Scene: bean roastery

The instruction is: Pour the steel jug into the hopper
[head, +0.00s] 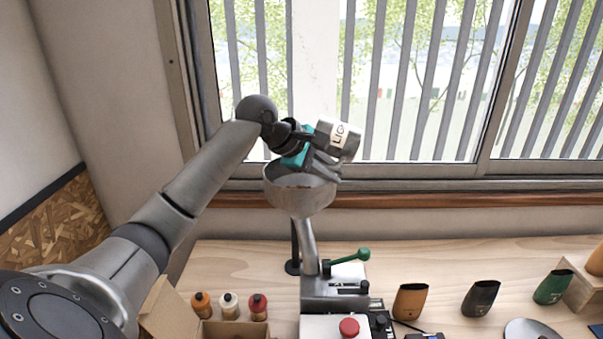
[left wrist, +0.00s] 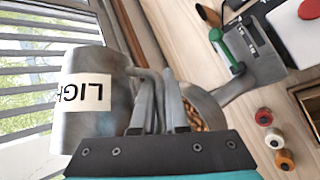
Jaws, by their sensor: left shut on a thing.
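The steel jug (head: 337,138), with a white label starting "LIG", is held tilted above the right side of the hopper. It also shows in the left wrist view (left wrist: 92,125). My left gripper (head: 322,166) is shut on the jug's handle, just above the hopper's rim. Its fingers show in the left wrist view (left wrist: 168,118). The steel hopper (head: 300,195) is a round bowl on a slanted neck above the machine. Brown beans show inside it in the left wrist view (left wrist: 192,117). The jug's mouth and contents are hidden. My right gripper is not in view.
The machine (head: 335,292) has a green-knobbed lever (head: 350,257) and a red button (head: 349,327). Several small bottles (head: 229,306) stand by a cardboard box (head: 165,312). Orange, black and green cups (head: 481,298) stand at right. A barred window (head: 420,90) is behind.

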